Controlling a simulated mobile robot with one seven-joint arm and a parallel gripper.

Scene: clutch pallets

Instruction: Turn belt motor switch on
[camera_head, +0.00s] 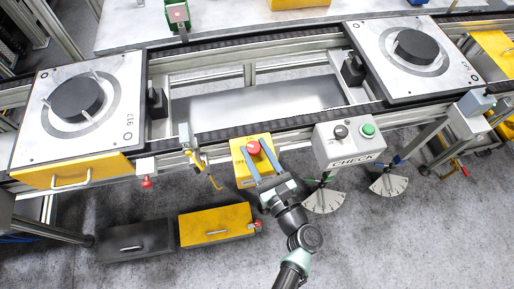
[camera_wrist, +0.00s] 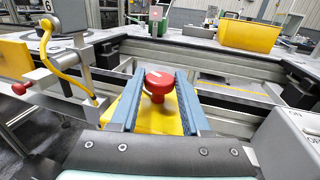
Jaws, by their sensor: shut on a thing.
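My gripper (camera_head: 257,160) is shut on the red mushroom button (camera_head: 253,147) on top of the yellow box (camera_head: 238,160) at the front rail. In the wrist view the red button (camera_wrist: 159,82) stands between the two blue fingers. A grey-white control box (camera_head: 333,154) marked CHECK is to the right of my gripper. It carries a black rotary knob (camera_head: 340,131) and a green push button (camera_head: 368,130). Its edge, with partly cut lettering, shows in the wrist view (camera_wrist: 290,135). I cannot tell which way the knob is set.
Two pallets (camera_head: 117,75) (camera_head: 447,85) with black discs rest on the conveyor, left and right. A lever with a yellow cable (camera_head: 190,150) is left of the yellow box.

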